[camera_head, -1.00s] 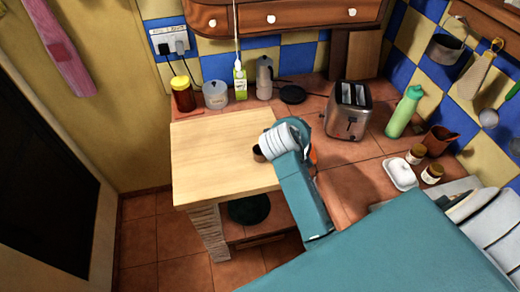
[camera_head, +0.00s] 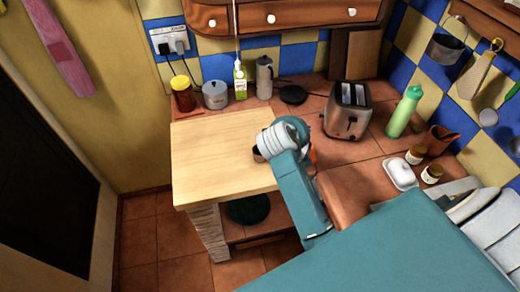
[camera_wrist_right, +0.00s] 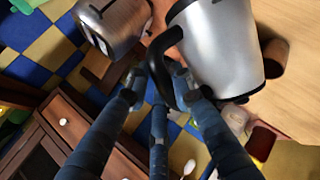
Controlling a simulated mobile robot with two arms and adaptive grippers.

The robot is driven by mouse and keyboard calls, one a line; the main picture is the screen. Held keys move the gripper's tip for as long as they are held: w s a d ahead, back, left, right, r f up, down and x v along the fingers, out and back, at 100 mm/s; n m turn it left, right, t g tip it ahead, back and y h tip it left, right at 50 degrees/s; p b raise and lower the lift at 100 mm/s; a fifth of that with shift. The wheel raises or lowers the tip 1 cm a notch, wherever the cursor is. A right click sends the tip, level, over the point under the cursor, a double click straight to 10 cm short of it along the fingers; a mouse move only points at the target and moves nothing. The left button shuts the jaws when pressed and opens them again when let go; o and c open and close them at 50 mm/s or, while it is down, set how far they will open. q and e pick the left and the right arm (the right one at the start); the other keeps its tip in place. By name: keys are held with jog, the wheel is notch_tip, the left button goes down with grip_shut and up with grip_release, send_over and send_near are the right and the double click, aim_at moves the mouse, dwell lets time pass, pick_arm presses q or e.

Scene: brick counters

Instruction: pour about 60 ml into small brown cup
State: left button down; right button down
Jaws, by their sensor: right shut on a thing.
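The small brown cup (camera_head: 257,155) stands on the light wooden counter in the head view, partly hidden by my right wrist. A brown cup-like thing (camera_wrist_right: 275,58) also shows beyond the jug in the wrist view. My right gripper (camera_wrist_right: 160,80) is shut on the black handle of a silver metal jug (camera_wrist_right: 218,45). The jug is close to the cup in the wrist view; I cannot tell its exact tilt or the gap. In the head view my right arm hides the jug and gripper. The cup's inside and any liquid cannot be seen. My left gripper is not in view.
A toaster (camera_head: 348,110) stands right of the wooden counter (camera_head: 215,160), with a green bottle (camera_head: 404,112), small jars and a white butter dish (camera_head: 400,173) farther right. A red-brown jar, a grey pot and a metal flask (camera_head: 264,77) line the back. The counter's left part is clear.

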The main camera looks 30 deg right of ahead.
aim_at(309, 146)
jog(key=shift+w+a+r, duration=0.3)
jog(key=shift+w+r, duration=0.05)
jog(key=shift+r, duration=0.3)
dwell(1.0)
jog(key=shift+m+t+y, duration=0.4)
jog(key=shift+m+t, duration=0.1)
jog(key=s+d+f, duration=0.2)
jog(key=f, duration=0.1)
jog(key=shift+s+d, duration=0.1)
jog(key=shift+d, duration=0.05)
jog(key=shift+s+d+f+m+t+y, duration=0.1)
jog(key=shift+s+d+m+t+y, duration=0.2)
jog(key=shift+s+d+m+y, duration=0.1)
jog(key=shift+s+d+f+t+y, duration=0.1)
jog(key=shift+d+f+t+y, duration=0.1)
jog(key=shift+f+t+y, duration=0.1)
jog(key=shift+s+d+m, duration=0.1)
jog(key=shift+m, duration=0.2)
